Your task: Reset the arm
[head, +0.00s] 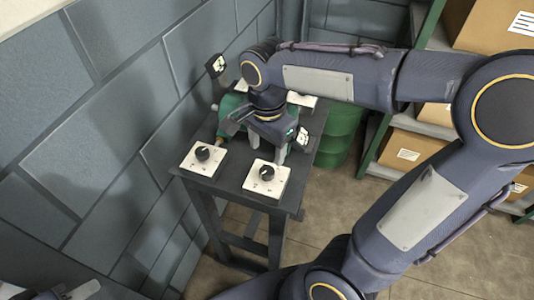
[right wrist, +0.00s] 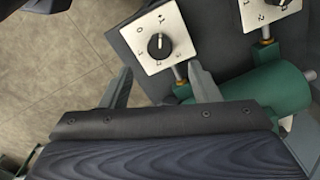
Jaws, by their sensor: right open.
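My right arm reaches in from the right over a small dark table (head: 235,192). My right gripper (head: 254,143) points down over the table and is open. Two white panels with black knobs stand at the table's near side: a left panel (head: 188,163) and a right panel (head: 255,184).
More white plates (head: 302,100) stand at the table's far side, partly hidden by my arm. A grey block wall (head: 110,125) runs close along the left. A green barrel (head: 340,135) and shelves with cardboard boxes (head: 405,155) stand at the right. The floor (head: 325,210) in front is clear.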

